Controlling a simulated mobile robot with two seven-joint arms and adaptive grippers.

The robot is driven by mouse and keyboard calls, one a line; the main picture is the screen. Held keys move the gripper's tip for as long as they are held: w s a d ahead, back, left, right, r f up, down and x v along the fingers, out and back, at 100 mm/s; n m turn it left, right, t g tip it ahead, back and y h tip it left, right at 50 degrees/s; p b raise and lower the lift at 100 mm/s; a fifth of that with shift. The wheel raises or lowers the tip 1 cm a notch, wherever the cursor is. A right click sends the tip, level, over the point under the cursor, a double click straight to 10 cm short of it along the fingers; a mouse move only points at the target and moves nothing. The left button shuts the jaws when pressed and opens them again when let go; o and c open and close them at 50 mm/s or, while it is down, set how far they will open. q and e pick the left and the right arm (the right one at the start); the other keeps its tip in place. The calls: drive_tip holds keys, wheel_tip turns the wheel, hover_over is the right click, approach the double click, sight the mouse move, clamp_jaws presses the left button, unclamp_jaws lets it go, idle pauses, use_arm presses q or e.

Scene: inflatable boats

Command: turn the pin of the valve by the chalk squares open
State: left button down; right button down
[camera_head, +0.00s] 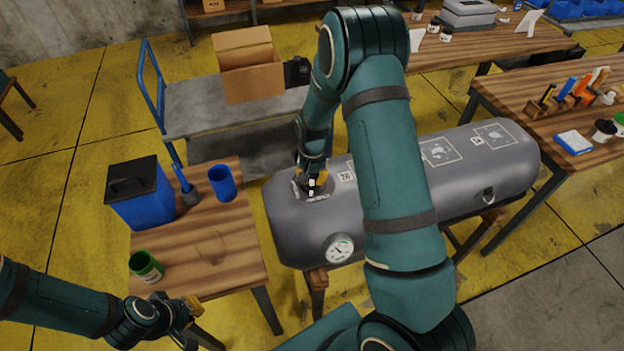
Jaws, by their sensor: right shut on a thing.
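A grey inflatable tube (400,205) lies across the middle on wooden supports. Two chalk squares (440,152) with pale patches inside are marked on its top, towards the right. My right gripper (313,186) points down at a valve (300,192) on the tube's left end. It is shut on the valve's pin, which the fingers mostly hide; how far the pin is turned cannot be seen. My arm covers part of the tube's middle. My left gripper (190,310) is low at the left, apart from the tube; its fingers are too small to read.
A round gauge (340,248) sits on the tube's near side. The left wooden table (215,250) holds a blue box (140,195), a blue cup (222,182) and a green can (146,266). A cart with a cardboard box (250,80) stands behind; a tool table (540,95) is at right.

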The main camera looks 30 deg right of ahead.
sight(313, 178)
drive_tip(key=n+b, duration=0.1)
drive_tip(key=n, duration=0.3)
drive_tip(key=shift+s+f+n, duration=0.1)
drive_tip(key=shift+f+n, duration=0.05)
drive_tip(key=shift+n, duration=0.25)
idle(0.4)
drive_tip(key=c, duration=1)
unclamp_jaws()
wheel_tip(313, 178, up, 12)
drive_tip(key=shift+r, duration=0.1)
